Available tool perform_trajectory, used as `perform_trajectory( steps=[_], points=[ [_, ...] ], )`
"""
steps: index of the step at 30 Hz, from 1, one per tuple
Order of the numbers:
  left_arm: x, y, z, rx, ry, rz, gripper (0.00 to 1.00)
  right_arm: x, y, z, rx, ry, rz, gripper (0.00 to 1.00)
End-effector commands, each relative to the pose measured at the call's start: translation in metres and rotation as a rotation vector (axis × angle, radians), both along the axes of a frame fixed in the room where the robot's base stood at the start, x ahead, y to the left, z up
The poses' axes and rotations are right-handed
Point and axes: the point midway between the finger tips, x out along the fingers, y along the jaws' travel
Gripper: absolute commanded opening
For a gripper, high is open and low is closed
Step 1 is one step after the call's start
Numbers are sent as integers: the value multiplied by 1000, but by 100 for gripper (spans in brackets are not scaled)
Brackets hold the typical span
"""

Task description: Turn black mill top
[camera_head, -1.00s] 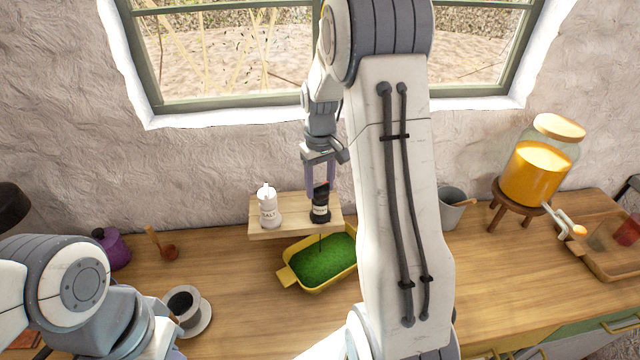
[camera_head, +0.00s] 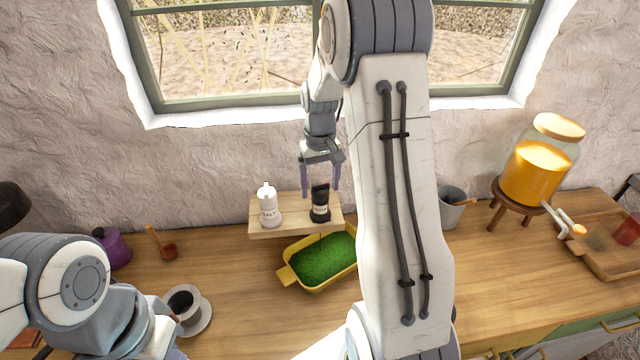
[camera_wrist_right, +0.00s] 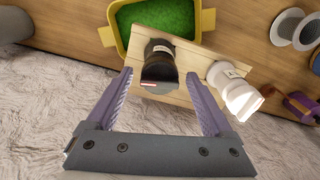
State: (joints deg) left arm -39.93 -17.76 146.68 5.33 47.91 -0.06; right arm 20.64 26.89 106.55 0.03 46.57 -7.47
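The black mill (camera_head: 320,206) stands upright on a small wooden shelf (camera_head: 258,232), beside the white salt mill (camera_head: 268,208). My right gripper (camera_head: 321,194) is open above the black mill, its two purple fingers spread to either side of the mill's top. In the right wrist view the black mill (camera_wrist_right: 159,66) shows between the open fingers (camera_wrist_right: 162,82), with gaps on both sides. The white mill (camera_wrist_right: 234,92) is just outside the finger on the right there. My left gripper is out of view; only part of my left arm shows at lower left.
A yellow dish with green contents (camera_head: 290,277) sits in front of the shelf. A cup on a saucer (camera_head: 205,318), a purple pot (camera_head: 115,249), a grey container (camera_head: 450,212) and a juice dispenser (camera_head: 535,175) stand around the counter. The wall is close behind.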

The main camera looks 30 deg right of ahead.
Motion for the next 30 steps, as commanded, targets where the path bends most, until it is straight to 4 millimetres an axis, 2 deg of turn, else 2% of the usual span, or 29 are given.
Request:
perform_trajectory(
  steps=[11, 14, 24, 30],
  points=[
    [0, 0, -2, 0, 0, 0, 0, 1, 0, 5, -1, -2, 1, 86],
    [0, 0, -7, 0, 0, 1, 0, 1, 0, 17, -2, -5, 1, 86],
    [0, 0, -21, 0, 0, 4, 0, 1, 0, 83, -2, -5, 1, 86],
    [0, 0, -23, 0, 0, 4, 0, 0, 0, 102, 0, -2, 1, 86]
  ],
)
